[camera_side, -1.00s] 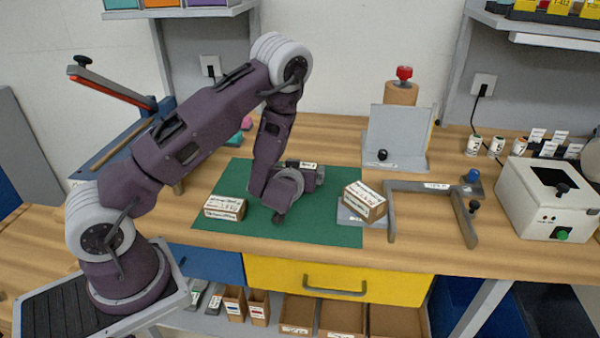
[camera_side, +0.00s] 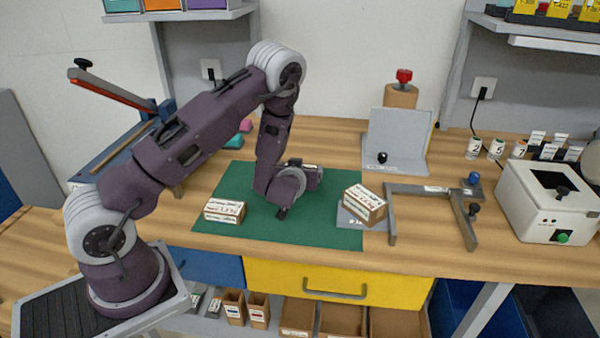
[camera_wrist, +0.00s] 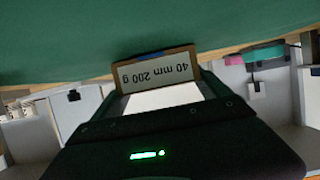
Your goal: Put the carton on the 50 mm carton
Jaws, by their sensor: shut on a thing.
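My gripper (camera_side: 312,176) is low over the green mat, beyond my wrist, and is shut on a carton (camera_wrist: 155,72). In the wrist view this carton is brown with a white label that reads "40 mm 200 g", upside down. In the side view it is mostly hidden by my gripper. A second carton (camera_side: 225,212) with white labels lies on the mat to the left. A third carton (camera_side: 364,204) sits at the right, at the grey plate, turned at an angle. The print on these two is too small to read, so I cannot tell which is the 50 mm carton.
The green mat (camera_side: 300,235) is clear in front of my wrist. A grey plate (camera_side: 352,219) lies under the right carton. A grey frame (camera_side: 430,190) stands beside it, and an upright grey panel (camera_side: 396,135) stands behind. A white box (camera_side: 548,205) is far right.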

